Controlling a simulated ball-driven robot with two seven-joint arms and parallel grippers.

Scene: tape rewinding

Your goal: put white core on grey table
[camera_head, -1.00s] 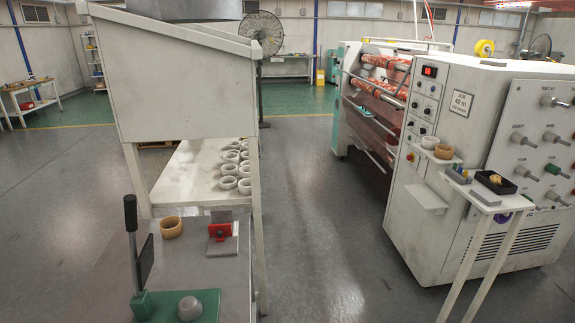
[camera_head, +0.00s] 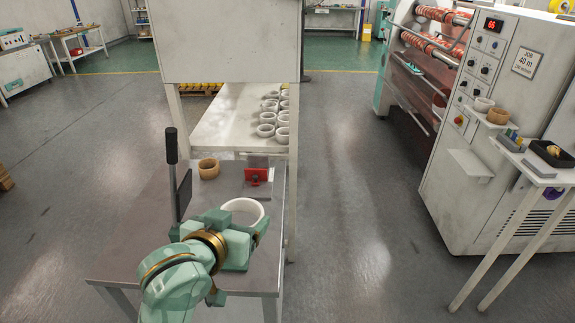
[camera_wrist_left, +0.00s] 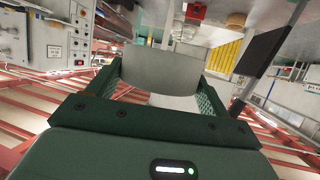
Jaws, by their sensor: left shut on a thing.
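The white core (camera_head: 243,205) is a short, wide ring. My left gripper (camera_head: 248,232) is shut on it at the near right part of the grey table (camera_head: 130,225). I cannot tell whether the core touches the tabletop. In the left wrist view the core (camera_wrist_left: 160,68) shows as a pale curved wall between the two green fingers (camera_wrist_left: 158,92). My left forearm hides the near middle of the table. My right gripper is in neither view.
On the grey table stand a brown core (camera_head: 209,168), a red block on a grey plate (camera_head: 256,176) and a black-handled lever (camera_head: 172,150). A white shelf (camera_head: 225,125) behind holds several white cores. The machine (camera_head: 490,150) and a small side table (camera_head: 545,172) stand right.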

